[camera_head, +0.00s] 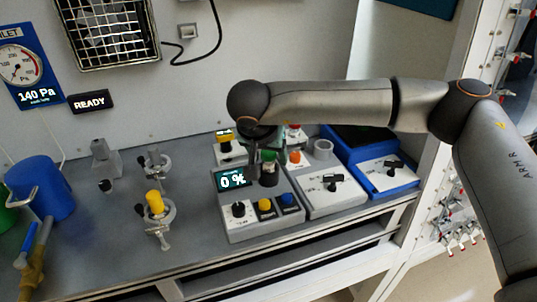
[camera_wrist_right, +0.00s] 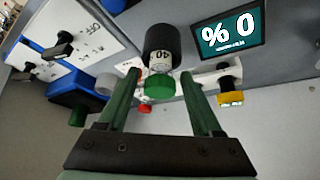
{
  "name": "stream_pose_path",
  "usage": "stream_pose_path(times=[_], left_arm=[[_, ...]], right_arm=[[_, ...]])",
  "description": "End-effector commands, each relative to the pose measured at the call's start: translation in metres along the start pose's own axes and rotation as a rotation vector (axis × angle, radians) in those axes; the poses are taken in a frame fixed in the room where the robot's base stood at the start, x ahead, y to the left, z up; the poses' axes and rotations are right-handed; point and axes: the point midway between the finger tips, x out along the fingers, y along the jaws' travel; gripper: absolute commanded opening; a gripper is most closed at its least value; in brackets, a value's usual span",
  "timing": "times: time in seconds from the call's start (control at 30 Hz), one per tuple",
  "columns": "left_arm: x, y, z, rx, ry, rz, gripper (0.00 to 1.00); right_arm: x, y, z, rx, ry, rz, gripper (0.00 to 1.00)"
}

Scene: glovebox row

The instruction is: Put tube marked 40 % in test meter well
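The test meter (camera_head: 262,219) is a grey box on the bench with a display (camera_head: 233,177) reading 0 %. Its black upright well (camera_head: 268,177) holds the tube marked 40 with a green cap (camera_head: 269,155). In the right wrist view the label "40" on the tube (camera_wrist_right: 160,66) shows between the black well (camera_wrist_right: 162,41) and the green cap (camera_wrist_right: 158,88). My right gripper (camera_wrist_right: 160,74) is open, its green fingers on either side of the tube with gaps. In the head view my right wrist (camera_head: 258,130) hides much of that gripper. My left gripper is not in view.
A grey box with a knob (camera_head: 332,197) and a blue box (camera_head: 382,178) stand right of the meter. A yellow-topped clamp stand (camera_head: 156,205) and a blue mug (camera_head: 45,188) are on the left. A yellow-topped unit (camera_head: 225,140) sits behind the meter.

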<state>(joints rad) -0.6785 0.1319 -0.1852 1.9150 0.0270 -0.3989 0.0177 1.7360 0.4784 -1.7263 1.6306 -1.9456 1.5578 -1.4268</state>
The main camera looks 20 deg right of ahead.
Motion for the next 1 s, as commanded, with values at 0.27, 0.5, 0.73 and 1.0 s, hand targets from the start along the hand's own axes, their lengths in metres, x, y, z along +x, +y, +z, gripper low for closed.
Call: stream_pose_path(times=[0.27,0.5,0.73,1.0], left_arm=[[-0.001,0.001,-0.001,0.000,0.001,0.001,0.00],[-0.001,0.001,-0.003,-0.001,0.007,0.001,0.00],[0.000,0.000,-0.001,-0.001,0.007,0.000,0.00],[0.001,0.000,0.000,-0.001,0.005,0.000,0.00]], right_arm=[[-0.001,0.000,-0.001,0.000,0.000,0.000,0.72],[-0.025,-0.001,-0.003,0.000,0.002,-0.004,0.72],[-0.076,-0.001,-0.002,-0.001,0.002,-0.004,0.72],[-0.116,-0.001,-0.002,0.000,0.001,-0.002,0.72]])
